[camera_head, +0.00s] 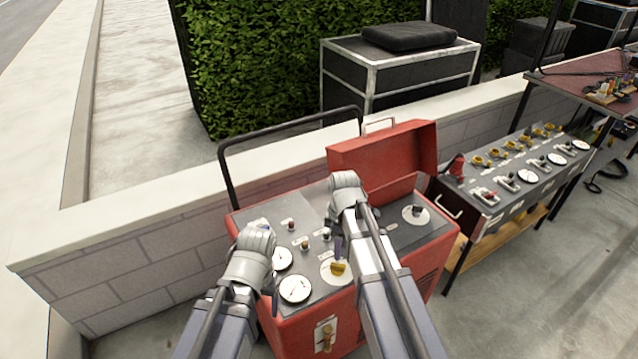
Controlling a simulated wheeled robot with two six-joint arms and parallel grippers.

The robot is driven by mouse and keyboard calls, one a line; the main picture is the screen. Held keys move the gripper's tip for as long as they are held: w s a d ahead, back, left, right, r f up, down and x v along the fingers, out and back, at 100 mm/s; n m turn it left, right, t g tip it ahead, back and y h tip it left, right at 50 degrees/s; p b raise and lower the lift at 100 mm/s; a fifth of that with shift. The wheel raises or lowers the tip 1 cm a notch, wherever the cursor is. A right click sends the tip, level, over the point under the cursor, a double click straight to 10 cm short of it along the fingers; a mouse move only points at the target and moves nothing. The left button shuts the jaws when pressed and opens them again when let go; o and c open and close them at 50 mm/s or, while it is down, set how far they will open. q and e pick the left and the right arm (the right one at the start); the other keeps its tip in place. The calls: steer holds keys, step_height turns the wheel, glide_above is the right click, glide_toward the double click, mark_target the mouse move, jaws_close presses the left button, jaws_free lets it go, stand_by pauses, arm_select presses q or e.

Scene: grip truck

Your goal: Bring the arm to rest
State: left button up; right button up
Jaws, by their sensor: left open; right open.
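My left arm comes in from the bottom left, and its grey wrist hides most of the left gripper (271,284). That gripper is open, over the front left of the panel of a red machine (433,250). My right arm reaches further in, and the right gripper (338,242) is open just above the middle of the panel, near a yellow knob (339,268). I see nothing held in either gripper. The fingertips are small and partly hidden, so I cannot tell whether they touch the panel.
The machine has round gauges (295,289), a raised red lid (385,150) and a black handle bar (225,165). A low brick wall (130,265) runs behind it. A bench with dials and valves (515,165) stands at right. Paved floor (560,270) is open at the lower right.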

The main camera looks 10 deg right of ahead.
steer(key=s+a+r+m+p, duration=0.2)
steer(key=s+a+m, duration=0.2)
steer(key=s, duration=0.3)
steer(key=s+a+r+m+h+p, duration=0.1)
steer(key=s+a+r+m+p, duration=0.2)
steer(key=s+a+m, duration=0.2)
steer(key=s+a, duration=0.1)
steer(key=s, duration=0.1)
steer(key=shift+s+a+r, duration=0.15)
steer(key=shift+s+a, duration=0.1)
steer(key=shift+s, duration=0.05)
